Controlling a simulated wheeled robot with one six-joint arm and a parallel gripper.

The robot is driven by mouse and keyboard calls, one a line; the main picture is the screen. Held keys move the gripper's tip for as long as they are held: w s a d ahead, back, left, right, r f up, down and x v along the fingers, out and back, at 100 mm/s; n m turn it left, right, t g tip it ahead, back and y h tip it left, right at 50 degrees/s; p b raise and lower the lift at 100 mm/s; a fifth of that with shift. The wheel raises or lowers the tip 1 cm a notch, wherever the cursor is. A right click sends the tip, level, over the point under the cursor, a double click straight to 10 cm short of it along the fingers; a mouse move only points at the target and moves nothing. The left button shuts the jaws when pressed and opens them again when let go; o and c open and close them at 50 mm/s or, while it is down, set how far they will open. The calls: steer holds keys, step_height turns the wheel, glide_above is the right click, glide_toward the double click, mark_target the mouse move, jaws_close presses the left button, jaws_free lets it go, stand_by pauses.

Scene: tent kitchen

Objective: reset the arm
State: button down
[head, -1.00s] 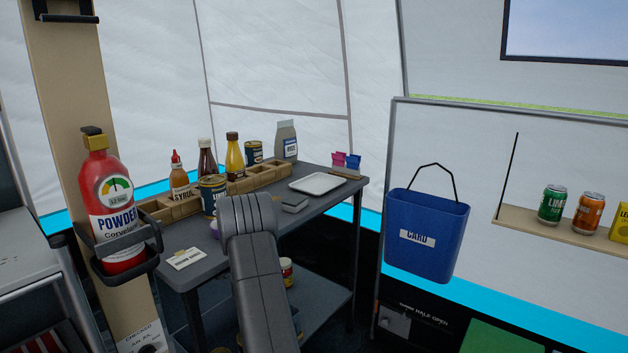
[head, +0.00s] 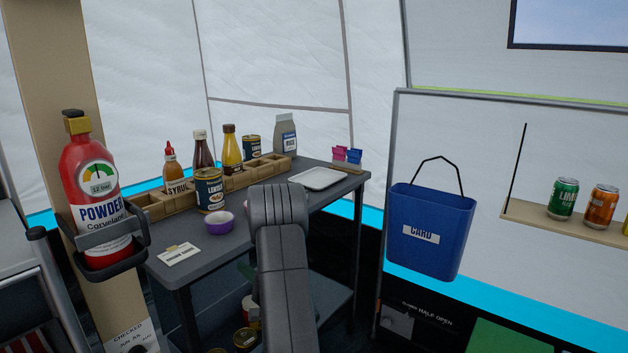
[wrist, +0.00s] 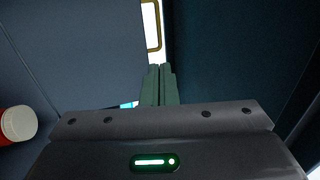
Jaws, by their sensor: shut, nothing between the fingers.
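My arm (head: 283,250) rises at the lower middle of the head view, in front of the grey table (head: 240,247). Its grey links are folded and cover part of the table. My gripper (wrist: 158,72) shows in the wrist view. Its two green fingers are together with nothing between them. A dark surface lies on each side of the fingers. My gripper's fingers are not clearly seen in the head view.
The table bears a purple bowl (head: 219,222), a labelled can (head: 209,190), bottles in a wooden rack (head: 180,203) and a white tray (head: 321,178). A red extinguisher (head: 91,190) hangs at left, a blue bin (head: 425,240) at right. A white-capped red container (wrist: 18,123) shows at left in the wrist view.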

steer(key=p+v, duration=0.1)
steer(key=v, duration=0.9)
steer(key=shift+w+f, duration=0.1)
